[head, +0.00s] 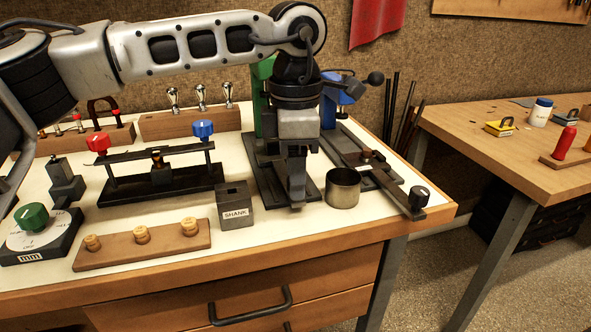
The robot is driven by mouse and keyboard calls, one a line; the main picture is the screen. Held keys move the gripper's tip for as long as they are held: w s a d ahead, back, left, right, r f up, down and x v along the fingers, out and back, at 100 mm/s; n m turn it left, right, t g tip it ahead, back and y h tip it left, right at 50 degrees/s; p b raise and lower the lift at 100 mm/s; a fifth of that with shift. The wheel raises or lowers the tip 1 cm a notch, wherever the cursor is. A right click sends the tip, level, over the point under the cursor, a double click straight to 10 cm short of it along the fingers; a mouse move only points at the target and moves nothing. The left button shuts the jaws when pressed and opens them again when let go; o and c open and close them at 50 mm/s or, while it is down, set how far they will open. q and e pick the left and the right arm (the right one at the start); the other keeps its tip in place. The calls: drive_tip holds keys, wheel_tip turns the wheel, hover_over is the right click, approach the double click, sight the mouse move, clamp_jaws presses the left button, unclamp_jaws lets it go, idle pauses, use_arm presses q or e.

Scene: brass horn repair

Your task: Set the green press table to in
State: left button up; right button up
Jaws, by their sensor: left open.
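The green press (263,90) stands at the back of the workbench, its column partly hidden behind my left arm. Its dark base (266,176) runs forward toward the bench front. My left gripper (296,201) points down over the front part of this base, in front of the column. It is open, seen nearly edge-on, with nothing visible between its fingers. It hides much of the press table, so I cannot tell the table's position or whether the fingers touch it. My right gripper is not in view.
The blue press (338,94) stands right of the green one, its long dark slide reaching a black knob (418,196). A metal cup (342,188) stands close right of my gripper. A grey SHANK block (234,204) is on the left. A second bench (480,146) is farther right.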

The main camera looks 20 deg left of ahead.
use_arm(q)
clamp_jaws()
drive_tip(key=w+a+p, duration=0.1)
drive_tip(key=w+a, duration=0.1)
drive_tip(key=w, duration=0.1)
drive_tip(key=shift+r+p, duration=0.15)
drive_tip(key=shift+p, duration=0.2)
drive_tip(key=shift+w+a, duration=0.2)
drive_tip(key=shift+w, duration=0.05)
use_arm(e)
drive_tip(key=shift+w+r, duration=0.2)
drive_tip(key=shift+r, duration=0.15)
use_arm(q)
unclamp_jaws()
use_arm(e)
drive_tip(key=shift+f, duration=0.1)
